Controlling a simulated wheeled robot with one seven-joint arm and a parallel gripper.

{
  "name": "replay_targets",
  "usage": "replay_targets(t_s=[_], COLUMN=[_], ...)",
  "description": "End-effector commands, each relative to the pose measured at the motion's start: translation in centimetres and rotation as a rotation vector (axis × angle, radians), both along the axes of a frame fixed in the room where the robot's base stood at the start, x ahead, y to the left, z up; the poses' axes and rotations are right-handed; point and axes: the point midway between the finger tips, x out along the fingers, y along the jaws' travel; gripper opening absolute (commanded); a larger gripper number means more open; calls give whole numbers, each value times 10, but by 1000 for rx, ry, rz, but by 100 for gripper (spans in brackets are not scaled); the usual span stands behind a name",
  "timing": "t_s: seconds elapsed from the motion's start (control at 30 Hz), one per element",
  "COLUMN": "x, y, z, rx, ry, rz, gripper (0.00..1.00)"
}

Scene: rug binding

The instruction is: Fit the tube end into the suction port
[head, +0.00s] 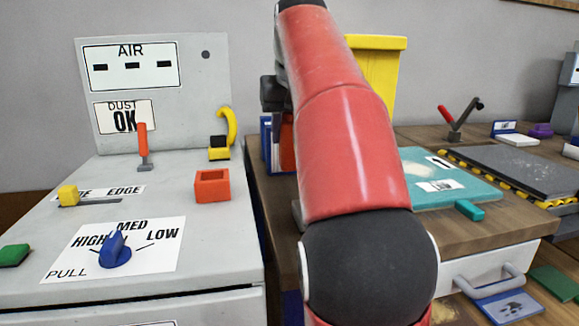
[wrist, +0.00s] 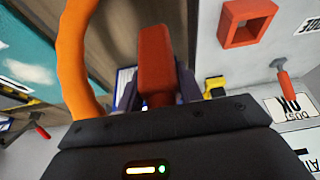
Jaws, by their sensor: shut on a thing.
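My gripper (wrist: 156,92) is shut on a red-orange block-like tube end (wrist: 155,55), which sticks out past the fingers in the wrist view. An orange ribbed hose (wrist: 74,50) curves beside it; where the two join is hidden. In the head view the tube end (head: 287,150) hangs below my dark gripper (head: 274,100), mostly behind my arm. The suction port looks like the red-orange square collar (head: 212,187) on the grey machine top. It is open in the middle and stands left of and apart from the tube end. It also shows in the wrist view (wrist: 262,35).
The grey machine (head: 170,255) carries an upright orange-handled lever (head: 143,148), a yellow curved handle (head: 226,130) and a blue knob (head: 114,250). A yellow bin (head: 385,75) stands behind my arm. A wooden bench (head: 480,235) with a teal mat (head: 425,165) is at right.

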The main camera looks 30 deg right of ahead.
Motion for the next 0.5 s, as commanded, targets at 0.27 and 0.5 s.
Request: replay_targets(t_s=[0.27,0.5], x=[0,-1], y=[0,0], z=[-32,-58], rx=[0,-1], ry=[0,-1], rz=[1,0], gripper=[10,10])
